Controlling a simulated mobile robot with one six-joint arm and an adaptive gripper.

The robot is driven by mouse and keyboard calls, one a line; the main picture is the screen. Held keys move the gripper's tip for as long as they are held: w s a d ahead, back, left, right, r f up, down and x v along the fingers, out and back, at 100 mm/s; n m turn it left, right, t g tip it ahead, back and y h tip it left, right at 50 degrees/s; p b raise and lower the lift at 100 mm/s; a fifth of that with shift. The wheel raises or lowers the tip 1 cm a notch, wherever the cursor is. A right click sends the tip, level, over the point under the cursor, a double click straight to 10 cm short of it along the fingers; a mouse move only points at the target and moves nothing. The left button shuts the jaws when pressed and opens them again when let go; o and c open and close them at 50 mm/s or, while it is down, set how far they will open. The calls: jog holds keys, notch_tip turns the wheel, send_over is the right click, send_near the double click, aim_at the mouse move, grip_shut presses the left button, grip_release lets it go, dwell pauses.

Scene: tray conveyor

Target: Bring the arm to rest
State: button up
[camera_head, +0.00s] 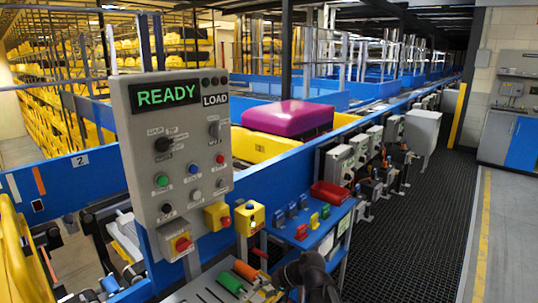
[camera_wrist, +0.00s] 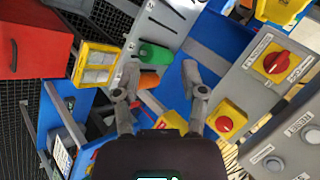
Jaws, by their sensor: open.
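My gripper (camera_wrist: 160,76) shows in the wrist view with its two fingers spread apart and nothing between them. Beyond the fingers are a blue surface and a grey slotted plate (camera_wrist: 163,22) with green and orange handles. In the head view part of my dark arm (camera_head: 308,272) shows at the bottom, in front of the small blue shelf. My fingertips cannot be made out there.
A grey control panel (camera_head: 178,195) reading READY stands left of my arm. It also shows at the right of the wrist view (camera_wrist: 252,85), with red knobs. A blue shelf (camera_head: 318,240) holds small coloured parts and a red bin (camera_head: 330,195). A magenta load (camera_head: 288,118) sits behind.

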jog(key=s+d+g+h+p, duration=0.1)
jog(key=s+d+h, duration=0.3)
jog(key=d, duration=0.5)
jog(key=s+d+g+h+p, duration=0.1)
jog(key=s+d+h+p, duration=0.2)
jog(key=d, duration=0.6)
jog(key=shift+s+d+f+h, duration=0.25)
jog(key=shift+s+f+h, duration=0.25)
jog(key=shift+h, duration=0.3)
